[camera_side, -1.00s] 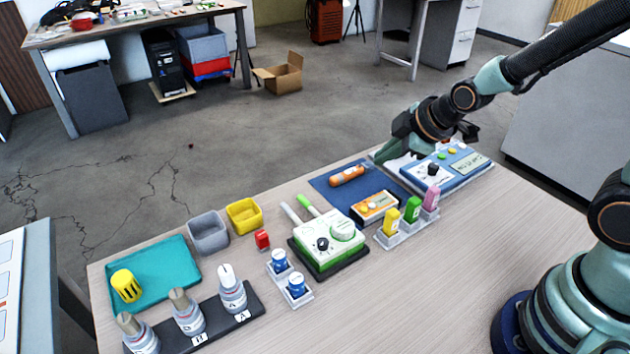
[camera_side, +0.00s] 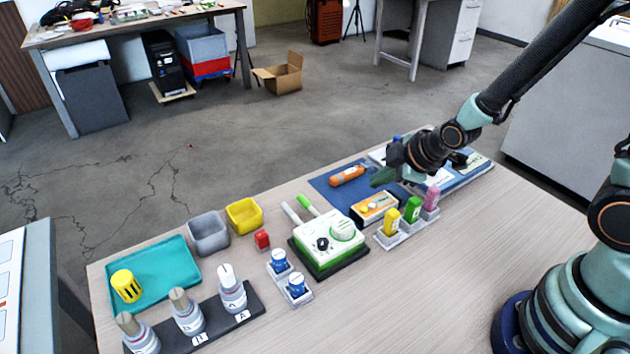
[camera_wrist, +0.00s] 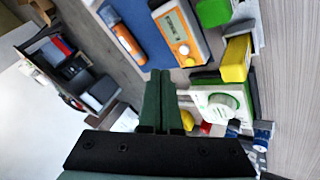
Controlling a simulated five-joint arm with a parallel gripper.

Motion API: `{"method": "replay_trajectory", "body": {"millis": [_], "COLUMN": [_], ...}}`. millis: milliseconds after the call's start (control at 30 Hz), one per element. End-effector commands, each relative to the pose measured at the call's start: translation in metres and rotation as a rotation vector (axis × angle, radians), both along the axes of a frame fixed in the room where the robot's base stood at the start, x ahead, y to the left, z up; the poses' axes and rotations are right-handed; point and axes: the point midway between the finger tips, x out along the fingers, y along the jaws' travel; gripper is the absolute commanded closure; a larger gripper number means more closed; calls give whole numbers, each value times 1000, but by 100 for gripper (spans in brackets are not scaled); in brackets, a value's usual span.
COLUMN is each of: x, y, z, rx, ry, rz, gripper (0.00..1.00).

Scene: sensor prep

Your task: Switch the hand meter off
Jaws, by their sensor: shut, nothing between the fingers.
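The hand meter (camera_side: 374,207) is a small white-and-orange box at the front right of the blue mat (camera_side: 333,188). The hand meter also shows in the wrist view (camera_wrist: 178,32), with a display and an orange face part. I cannot read the display or tell whether the meter is on. My gripper (camera_side: 380,178) is shut and empty, just behind and above the meter in the side view, apart from it. In the wrist view my gripper's green fingers (camera_wrist: 160,80) are together, with their tips below the meter in the picture.
An orange pen-like tool (camera_side: 347,176) lies on the mat. The front right tabletop is clear.

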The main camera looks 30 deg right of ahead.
Motion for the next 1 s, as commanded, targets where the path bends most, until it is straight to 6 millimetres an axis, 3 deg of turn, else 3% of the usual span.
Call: {"method": "replay_trajectory", "body": {"millis": [333, 1000], "x": [0, 0], "y": [0, 0], "z": [-30, -32], "rx": [0, 0], "ry": [1, 0], "rz": [0, 0], "gripper": [100, 100]}}
